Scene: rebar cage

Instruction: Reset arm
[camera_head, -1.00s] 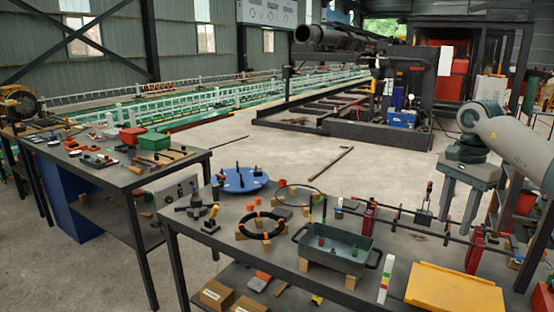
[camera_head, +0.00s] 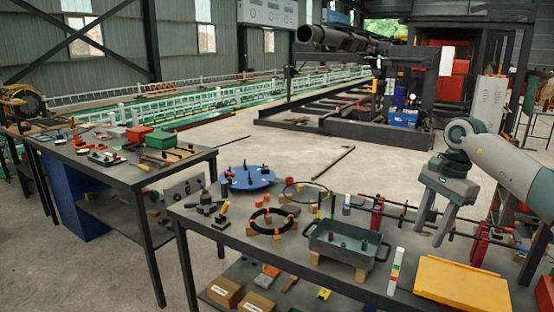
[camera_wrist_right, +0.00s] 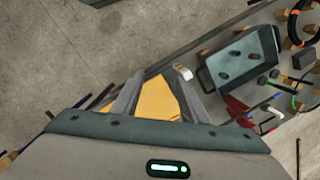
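My right gripper (camera_head: 430,233) is in the head view at the right, above the back part of the near table (camera_head: 230,262). Its two fingers point down and stand apart with nothing between them. In the right wrist view the gripper (camera_wrist_right: 158,85) also shows its fingers apart, with a yellow panel (camera_wrist_right: 158,102) below and beyond them. The yellow panel lies on the table's right part in the head view (camera_head: 462,286). My left gripper does not show in either view.
A grey-green tray (camera_head: 330,250) on wooden blocks holds small pegs. Red stands (camera_head: 480,243) carry a long bar behind the yellow panel. A black ring (camera_head: 268,222) and blue disc (camera_head: 250,178) sit further left. A second table (camera_head: 100,178) stands at left.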

